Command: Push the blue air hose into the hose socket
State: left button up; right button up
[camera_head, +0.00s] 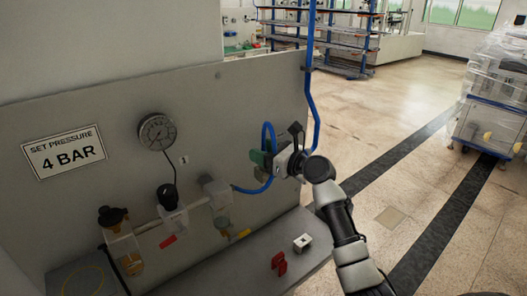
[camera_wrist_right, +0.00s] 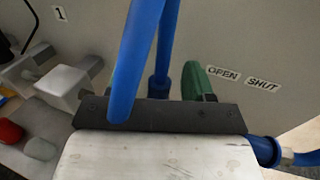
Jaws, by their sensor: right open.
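The blue air hose (camera_head: 311,75) comes down from the top in the head view, bends, and runs behind my right gripper (camera_head: 287,160). A blue loop (camera_head: 266,136) also shows left of the gripper. In the right wrist view a thick blue hose (camera_wrist_right: 136,60) ends in front of the dark bar of my gripper (camera_wrist_right: 160,113). A second blue length enters a dark blue fitting (camera_wrist_right: 158,88) behind it. I cannot tell which fitting is the hose socket. My right gripper is open, close to the panel beside a green handle (camera_wrist_right: 195,82). Whether it touches the hose is unclear.
The grey panel (camera_head: 80,110) carries a gauge (camera_head: 157,132), a "4 BAR" sign (camera_head: 64,151) and filter units (camera_head: 218,200). Open floor (camera_head: 400,110) is at right.

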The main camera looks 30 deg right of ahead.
jog(key=b+v, duration=0.3)
jog(key=v, duration=0.8)
jog(key=shift+b, duration=0.4)
jog(key=shift+w, duration=0.1)
